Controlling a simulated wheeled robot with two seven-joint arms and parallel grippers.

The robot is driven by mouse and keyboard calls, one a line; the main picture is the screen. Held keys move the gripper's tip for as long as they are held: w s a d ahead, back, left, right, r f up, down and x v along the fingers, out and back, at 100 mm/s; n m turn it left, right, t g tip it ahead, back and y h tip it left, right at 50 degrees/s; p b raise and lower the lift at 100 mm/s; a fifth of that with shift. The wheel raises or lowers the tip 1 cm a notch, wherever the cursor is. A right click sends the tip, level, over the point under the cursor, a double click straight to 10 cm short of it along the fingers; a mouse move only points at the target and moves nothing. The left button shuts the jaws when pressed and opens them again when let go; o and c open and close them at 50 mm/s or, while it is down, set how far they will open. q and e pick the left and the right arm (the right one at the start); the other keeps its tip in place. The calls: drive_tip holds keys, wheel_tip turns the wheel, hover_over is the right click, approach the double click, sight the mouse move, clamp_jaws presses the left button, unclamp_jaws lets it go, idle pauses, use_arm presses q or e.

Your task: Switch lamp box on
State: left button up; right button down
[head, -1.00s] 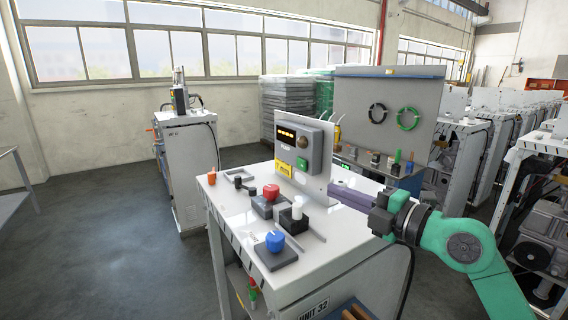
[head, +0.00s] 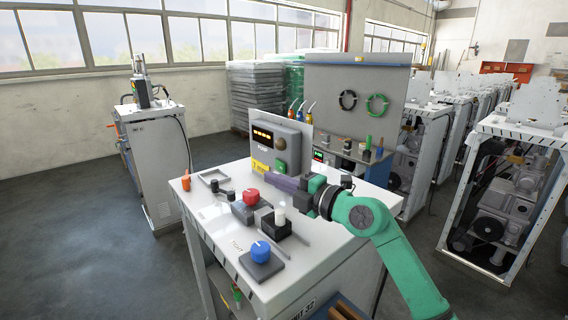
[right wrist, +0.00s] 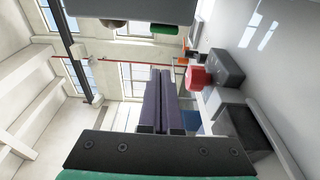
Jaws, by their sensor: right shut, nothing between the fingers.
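A grey box (head: 283,143) with a lit amber display, a round brown knob and a green button (head: 281,166) is on the upright panel. A black box with a white cylinder on top (head: 281,211) and a dark box with a red knob (head: 251,196) stand on the white bench. No readable label shows which one is the lamp box. My right gripper (head: 271,182) is shut and empty, in front of the panel below the green button and apart from the red knob. In the right wrist view its purple fingers (right wrist: 161,100) lie together, with the red knob (right wrist: 199,77) to their right. My left gripper is out of view.
A blue knob on a grey base (head: 261,251) is at the bench's (head: 222,217) front. A small black lever piece (head: 225,194), an open grey tray (head: 214,176) and an orange item (head: 186,180) are at the left.

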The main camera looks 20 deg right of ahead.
sight(284, 173)
drive_tip(key=shift+w+a+r+p, duration=0.35)
drive_tip(key=shift+w+a, duration=0.2)
drive_tip(key=shift+w, duration=0.25)
drive_tip(key=d, duration=0.4)
drive_tip(key=shift+w+f, duration=0.35)
drive_tip(key=shift+w, duration=0.05)
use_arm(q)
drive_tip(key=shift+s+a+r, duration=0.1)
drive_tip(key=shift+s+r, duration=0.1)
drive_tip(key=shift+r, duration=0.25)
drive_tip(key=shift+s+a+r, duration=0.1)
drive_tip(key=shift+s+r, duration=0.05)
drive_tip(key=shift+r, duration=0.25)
use_arm(e)
drive_tip(key=shift+d, duration=0.1)
use_arm(q)
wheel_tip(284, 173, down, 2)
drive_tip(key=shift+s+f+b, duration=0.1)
drive_tip(key=shift+b, duration=0.85)
use_arm(e)
drive_tip(key=shift+w+d+n+g+y, duration=0.15)
drive_tip(key=shift+d+n+g+y, duration=0.4)
drive_tip(key=shift+n+g+y, duration=0.35)
drive_tip(key=shift+f, duration=0.1)
